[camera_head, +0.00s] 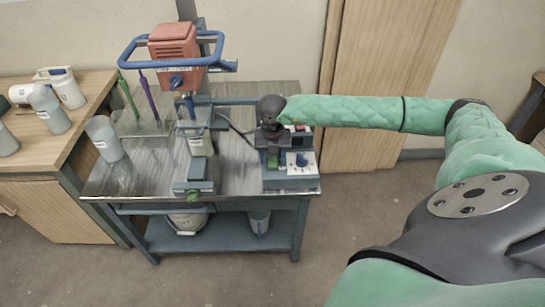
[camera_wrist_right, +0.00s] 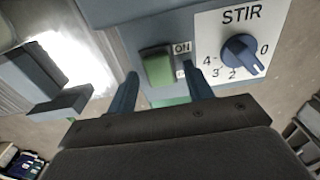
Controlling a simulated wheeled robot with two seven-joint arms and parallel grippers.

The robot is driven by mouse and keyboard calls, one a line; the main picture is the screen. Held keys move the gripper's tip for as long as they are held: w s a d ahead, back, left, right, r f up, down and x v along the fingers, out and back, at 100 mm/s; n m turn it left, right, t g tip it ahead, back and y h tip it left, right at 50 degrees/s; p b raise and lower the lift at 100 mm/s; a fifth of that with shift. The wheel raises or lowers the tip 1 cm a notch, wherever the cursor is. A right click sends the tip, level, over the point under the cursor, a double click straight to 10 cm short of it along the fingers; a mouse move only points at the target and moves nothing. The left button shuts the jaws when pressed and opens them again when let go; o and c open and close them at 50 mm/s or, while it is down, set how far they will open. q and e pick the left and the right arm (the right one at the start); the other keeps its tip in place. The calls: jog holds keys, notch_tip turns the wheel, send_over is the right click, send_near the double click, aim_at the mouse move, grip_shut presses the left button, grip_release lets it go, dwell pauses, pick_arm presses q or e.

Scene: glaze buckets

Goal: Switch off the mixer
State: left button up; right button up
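The mixer has a red motor head (camera_head: 174,45) in a blue handle frame, on a stand on the metal-topped bench. Its control box (camera_head: 288,183) sits at the bench's right end, with a STIR dial (camera_wrist_right: 240,52) and a green switch (camera_wrist_right: 158,68) beside an ON label. The dial's numbers run from 0 to 4; its exact setting is hard to read. My right gripper (camera_wrist_right: 160,78) is open and empty, its two blue fingers on either side of the switch's lower end. In the head view my right gripper (camera_head: 272,148) is over the box, partly covering it. My left gripper is not in view.
Green and purple tools (camera_head: 148,96) stand left of the mixer. Grey-white containers (camera_head: 104,138) stand at the bench's left end and on the wooden cabinet. Buckets (camera_head: 187,222) sit on the lower shelf (camera_head: 225,233). The floor in front is clear.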

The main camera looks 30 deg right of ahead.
aim_at(272, 160)
notch_tip(272, 160, up, 6)
jog(key=shift+w+r+b, duration=0.1)
jog(key=shift+b, duration=0.7)
jog(key=shift+r, duration=0.8)
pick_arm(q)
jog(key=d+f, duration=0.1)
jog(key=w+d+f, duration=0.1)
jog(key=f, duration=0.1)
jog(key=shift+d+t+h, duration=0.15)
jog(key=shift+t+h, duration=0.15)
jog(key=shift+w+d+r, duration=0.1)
